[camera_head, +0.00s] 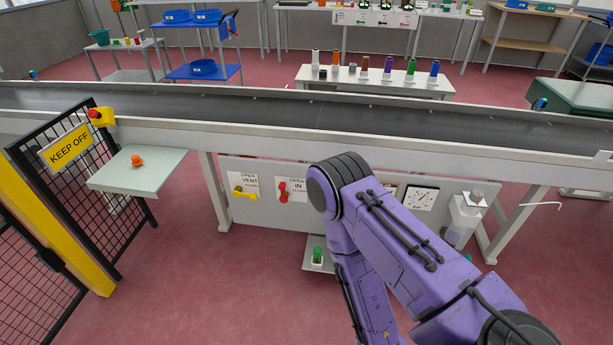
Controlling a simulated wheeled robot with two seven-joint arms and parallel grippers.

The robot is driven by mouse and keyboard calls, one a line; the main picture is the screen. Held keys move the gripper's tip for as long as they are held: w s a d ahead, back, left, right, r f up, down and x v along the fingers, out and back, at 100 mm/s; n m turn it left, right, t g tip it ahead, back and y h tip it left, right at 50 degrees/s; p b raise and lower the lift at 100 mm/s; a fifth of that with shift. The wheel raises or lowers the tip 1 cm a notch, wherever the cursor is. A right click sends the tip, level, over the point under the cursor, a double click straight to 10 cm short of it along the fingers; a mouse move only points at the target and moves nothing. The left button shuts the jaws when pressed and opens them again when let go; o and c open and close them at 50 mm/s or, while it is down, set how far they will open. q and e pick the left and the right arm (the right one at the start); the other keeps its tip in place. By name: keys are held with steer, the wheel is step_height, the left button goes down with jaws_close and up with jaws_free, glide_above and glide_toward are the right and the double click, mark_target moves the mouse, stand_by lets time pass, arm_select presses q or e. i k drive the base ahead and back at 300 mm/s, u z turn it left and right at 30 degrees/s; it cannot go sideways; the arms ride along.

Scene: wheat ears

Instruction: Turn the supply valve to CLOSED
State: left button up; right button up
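A pale panel (262,210) hangs under the conveyor and carries two valves. The red valve handle (283,192) sits on a plate marked OPEN and IN, and it looks roughly upright. The yellow valve handle (243,194) sits left of it on a plate marked OPEN and VENT, and it lies nearly level, slanting down to the right. No label reading supply or CLOSED can be made out. My purple right arm comes in from the lower right, bends in front of the panel right of the red handle, and runs down out of the picture. Neither gripper shows.
A dial gauge (420,198) is on the panel, partly beside my arm. The conveyor (300,112) runs across above. A green button box (317,256) stands low below the panel. A black mesh fence (80,170) and small shelf (140,168) are left.

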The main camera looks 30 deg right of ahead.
mark_target(284, 199)
steer(key=z, duration=0.9)
steer(key=i, duration=1)
steer(key=z, duration=0.9)
